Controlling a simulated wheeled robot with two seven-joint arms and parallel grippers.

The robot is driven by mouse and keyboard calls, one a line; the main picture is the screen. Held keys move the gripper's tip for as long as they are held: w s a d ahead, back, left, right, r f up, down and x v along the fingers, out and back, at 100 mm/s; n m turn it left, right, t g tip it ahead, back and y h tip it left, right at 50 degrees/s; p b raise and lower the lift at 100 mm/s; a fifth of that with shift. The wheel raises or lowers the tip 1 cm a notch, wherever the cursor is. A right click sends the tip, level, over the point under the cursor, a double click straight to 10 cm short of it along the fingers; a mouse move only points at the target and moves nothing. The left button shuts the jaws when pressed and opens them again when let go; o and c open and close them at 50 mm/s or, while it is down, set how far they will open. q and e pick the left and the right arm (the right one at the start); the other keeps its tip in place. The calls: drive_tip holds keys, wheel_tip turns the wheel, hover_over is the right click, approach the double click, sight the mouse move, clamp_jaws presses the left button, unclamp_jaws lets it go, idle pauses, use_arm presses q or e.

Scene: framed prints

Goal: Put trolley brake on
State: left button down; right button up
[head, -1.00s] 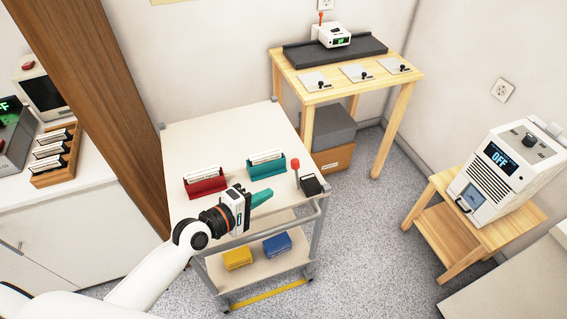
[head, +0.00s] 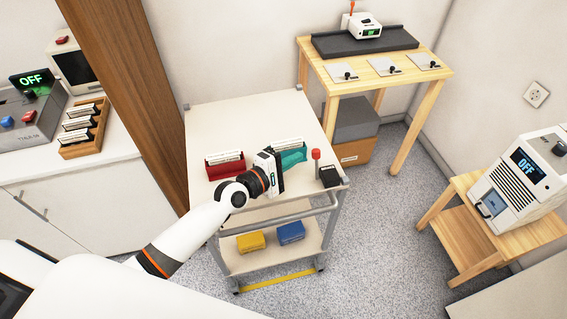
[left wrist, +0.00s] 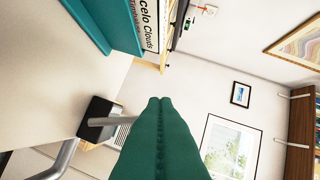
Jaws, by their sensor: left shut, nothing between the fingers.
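The trolley (head: 240,110) has a pale top and grey frame. At its front right corner a black box (head: 329,178) carries an upright lever with a red knob (head: 316,154). My left gripper (head: 304,154) is shut and empty, its green fingers pointing right, above the trolley top and just left of the lever. In the left wrist view the shut fingers (left wrist: 160,105) hide the lever's knob end; the black box (left wrist: 98,119) and part of the grey rod (left wrist: 118,121) show. My right gripper is not in view.
A red holder (head: 226,170) and a teal holder (head: 283,145) with cards stand close to my gripper. The lower shelf holds a yellow box (head: 251,241) and a blue box (head: 291,232). A yellow bar (head: 278,281) lies low at the trolley's front. A wooden table (head: 440,68) stands behind right.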

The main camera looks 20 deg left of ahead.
sight(317, 165)
use_arm(q)
drive_tip(key=shift+x, duration=2.15)
drive_tip(key=shift+s+d+r+m+t+b, duration=0.2)
drive_tip(key=shift+s+d+m+t+b, duration=0.15)
drive_tip(key=shift+m+b, duration=0.2)
drive_tip(key=shift+s, duration=0.15)
drive_tip(key=m+b, duration=0.1)
drive_tip(key=s+d+m+t+b, duration=0.1)
drive_tip(key=b, duration=0.1)
drive_tip(key=s+m+t+h+b, duration=0.1)
drive_tip(key=m, duration=0.1)
drive_tip(key=shift+s+d+r+b, duration=0.2)
drive_tip(key=shift+d+b, duration=0.1)
drive_tip(key=shift+b, duration=0.05)
drive_tip(key=shift+r, duration=0.25)
